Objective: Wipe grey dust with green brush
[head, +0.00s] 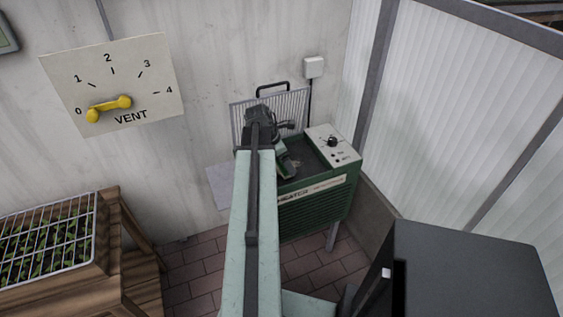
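My arm reaches forward to a green heater-like machine (315,207) by the back wall. My gripper (283,137) is over the left part of the machine's top, mostly hidden by my own wrist. A small green piece with a pale edge (288,167), possibly the green brush, shows just below the gripper. Whether the fingers hold it is not clear. The machine's top has a dark recessed area (312,157). Grey dust cannot be clearly made out there. A pale ribbed grille panel (295,103) stands upright behind the machine's top.
A white control panel with a black knob (332,141) is right of the recess. A pale shelf (221,187) juts out at left. A yellow-handled vent dial (112,85) hangs on the wall. A wooden seedling bench (110,268) stands at left. A translucent ribbed wall (440,110) closes the right.

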